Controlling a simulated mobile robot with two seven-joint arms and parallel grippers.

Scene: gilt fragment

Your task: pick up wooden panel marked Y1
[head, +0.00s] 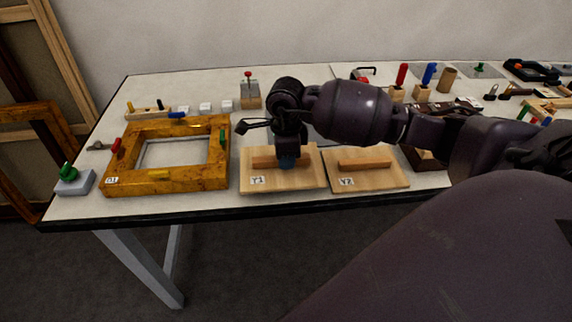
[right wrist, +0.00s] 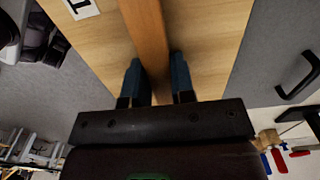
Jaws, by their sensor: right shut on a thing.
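The wooden panel marked Y1 (head: 312,178) lies at the front of the table, with a raised wooden bar across its middle and a white label at its front left. My right gripper (head: 288,161) is over the panel and shut on this bar. In the right wrist view the two blue fingertips (right wrist: 158,78) sit on either side of the bar (right wrist: 146,35), with the panel's face (right wrist: 210,40) behind. I cannot tell whether the panel is clear of the table. My left gripper is not in view.
Panel Y2 (head: 372,180) lies close to the right of Y1. A gilt frame (head: 165,187) marked D1 lies to the left with coloured clamps on it. Small blocks and tools stand farther back on the table (head: 150,87). The table's dark front edge (head: 200,211) is close.

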